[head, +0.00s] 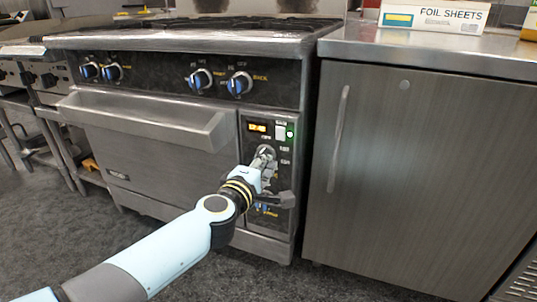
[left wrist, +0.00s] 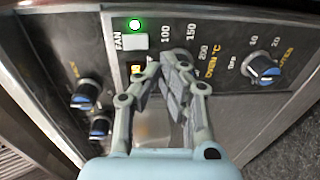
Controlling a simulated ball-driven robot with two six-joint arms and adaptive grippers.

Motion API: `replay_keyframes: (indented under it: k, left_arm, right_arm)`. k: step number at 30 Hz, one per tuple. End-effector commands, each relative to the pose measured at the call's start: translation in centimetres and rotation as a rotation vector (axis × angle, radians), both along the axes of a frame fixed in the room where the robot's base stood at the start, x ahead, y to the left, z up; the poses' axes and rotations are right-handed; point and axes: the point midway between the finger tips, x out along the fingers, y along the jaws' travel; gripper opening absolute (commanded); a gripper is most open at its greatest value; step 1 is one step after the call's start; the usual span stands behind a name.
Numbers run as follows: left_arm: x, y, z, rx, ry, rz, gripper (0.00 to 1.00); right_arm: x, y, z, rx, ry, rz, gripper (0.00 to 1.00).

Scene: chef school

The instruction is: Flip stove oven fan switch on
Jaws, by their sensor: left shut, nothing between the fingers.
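The oven control panel (head: 268,165) is on the right of the stove front. The fan switch (left wrist: 134,42) is a small white rocker beside the word FAN, with a lit green light (left wrist: 134,24) next to it. The switch (head: 281,132) and the green light (head: 290,133) also show in the head view. My left gripper (left wrist: 167,62) is shut and empty, in front of the panel by the oven temperature scale. Its tips are just to the right of and below the switch in the left wrist view and appear apart from it. My right gripper is not in view.
A timer knob (left wrist: 262,70) is right of the fingers. Blue-marked burner knobs (head: 238,84) line the stove above the oven handle (head: 150,122). A lit display (head: 257,127) is left of the switch. A steel cabinet (head: 410,160) stands at right; the floor in front is clear.

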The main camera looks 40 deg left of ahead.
Motion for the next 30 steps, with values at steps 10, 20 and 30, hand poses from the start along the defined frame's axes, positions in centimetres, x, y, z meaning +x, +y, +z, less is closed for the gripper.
replay_keyframes:
  k: [10,20,30]
  left_arm:
    - [-5.3,-1.2,-0.8,0.001,0.002,0.000,0.00]
    - [-6.0,-1.4,-0.7,0.000,0.000,0.001,0.00]
    - [-6.0,-1.4,-0.7,0.001,0.000,0.000,0.00]
  right_arm:
    - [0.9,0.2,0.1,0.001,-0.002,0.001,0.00]
    - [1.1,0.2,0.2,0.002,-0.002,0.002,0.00]
    - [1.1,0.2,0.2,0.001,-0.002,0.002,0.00]
